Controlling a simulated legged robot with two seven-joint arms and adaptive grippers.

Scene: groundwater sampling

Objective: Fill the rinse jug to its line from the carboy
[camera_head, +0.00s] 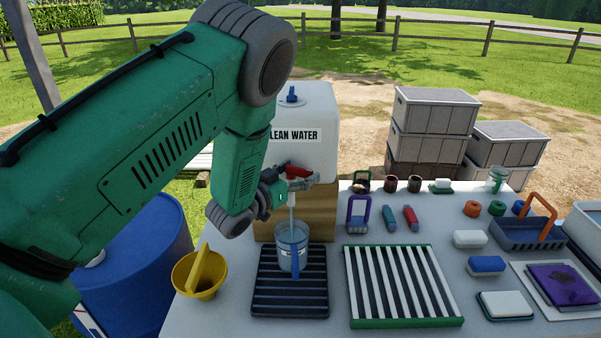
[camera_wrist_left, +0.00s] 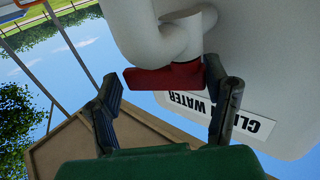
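The white carboy (camera_head: 318,108), labelled for clean water, stands on a wooden block (camera_head: 322,212). Its red tap lever (camera_head: 298,171) also shows in the wrist view (camera_wrist_left: 165,78). My left gripper (camera_head: 284,187) is at the tap, with its fingers apart on either side of the lever; the right-hand finger in the wrist view is close to it, contact unclear. A thin pale stream (camera_head: 291,218) runs from the spout into the clear rinse jug (camera_head: 285,258). The jug has a blue handle and stands upright on a black ribbed tray (camera_head: 290,308). Its water level is unclear. My right gripper is out of view.
A yellow funnel-like vessel (camera_head: 207,284) stands left of the tray, by a blue barrel (camera_head: 140,262). A green-framed striped rack (camera_head: 400,322) lies to the right. Bottles, sponges and a caddy (camera_head: 520,234) fill the right side. Grey crates (camera_head: 433,112) stand behind.

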